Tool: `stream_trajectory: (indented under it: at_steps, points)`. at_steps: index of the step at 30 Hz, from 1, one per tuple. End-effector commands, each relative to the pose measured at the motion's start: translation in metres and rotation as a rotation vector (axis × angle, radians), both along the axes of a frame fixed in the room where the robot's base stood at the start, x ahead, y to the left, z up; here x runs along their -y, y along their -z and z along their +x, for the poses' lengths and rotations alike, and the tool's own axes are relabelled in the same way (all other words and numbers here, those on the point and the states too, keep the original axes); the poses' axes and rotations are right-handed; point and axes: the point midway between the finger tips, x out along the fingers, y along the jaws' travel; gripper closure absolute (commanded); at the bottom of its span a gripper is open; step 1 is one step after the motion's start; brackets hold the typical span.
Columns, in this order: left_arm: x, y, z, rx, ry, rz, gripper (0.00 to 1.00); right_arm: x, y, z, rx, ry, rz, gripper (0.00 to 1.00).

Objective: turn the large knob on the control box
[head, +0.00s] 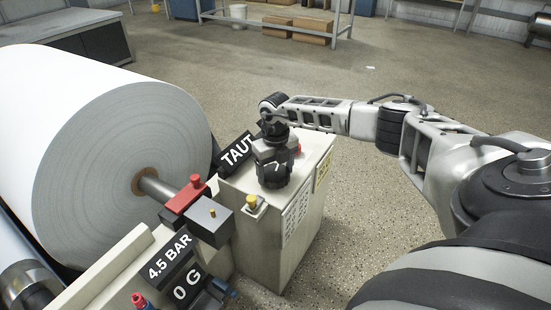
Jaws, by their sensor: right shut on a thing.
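The control box (258,242) is a beige cabinet in the middle of the head view. The large black knob (274,175) stands on its top face. My right gripper (272,155) comes down from above and is shut on the knob. The gripper hides the upper part of the knob, and I cannot tell its exact angle. My left gripper is not in view.
A large white paper roll (120,150) fills the left, its shaft in a red clamp (187,196). A yellow button (251,201) sits on the box's near corner. A "TAUT" sign (237,151) stands beside the box. Displays read "4.5 BAR" (168,258) and "0 G" (187,286). Floor right of the box is open.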

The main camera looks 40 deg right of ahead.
Motion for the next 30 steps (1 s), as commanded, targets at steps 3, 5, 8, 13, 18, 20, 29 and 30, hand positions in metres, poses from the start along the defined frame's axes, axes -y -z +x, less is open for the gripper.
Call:
stream_trajectory:
  at_steps: [3,5,8,13,18,20,29,30]
  points:
    - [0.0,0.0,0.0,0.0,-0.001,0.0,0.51,0.0,-0.001,0.002,0.006,-0.001,-0.001,0.23]
    - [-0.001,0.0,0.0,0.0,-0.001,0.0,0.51,0.0,-0.001,0.001,0.006,-0.001,0.0,0.07]
    - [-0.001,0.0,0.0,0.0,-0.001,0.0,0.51,0.0,-0.001,0.001,0.004,-0.002,-0.001,0.07]
    - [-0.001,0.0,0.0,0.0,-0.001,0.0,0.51,0.0,-0.001,0.001,0.003,-0.002,-0.001,0.07]
    - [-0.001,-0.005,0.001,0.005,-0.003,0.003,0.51,0.001,-0.015,0.001,0.005,-0.002,-0.001,0.07]
    - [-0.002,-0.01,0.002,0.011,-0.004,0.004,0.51,0.001,-0.025,0.001,0.006,-0.002,-0.001,0.07]
    - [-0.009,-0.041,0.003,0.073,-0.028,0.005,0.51,0.001,-0.097,0.001,0.007,-0.001,0.0,0.07]
    - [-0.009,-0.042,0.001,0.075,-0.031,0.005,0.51,0.0,-0.106,0.001,0.007,-0.001,0.0,0.07]
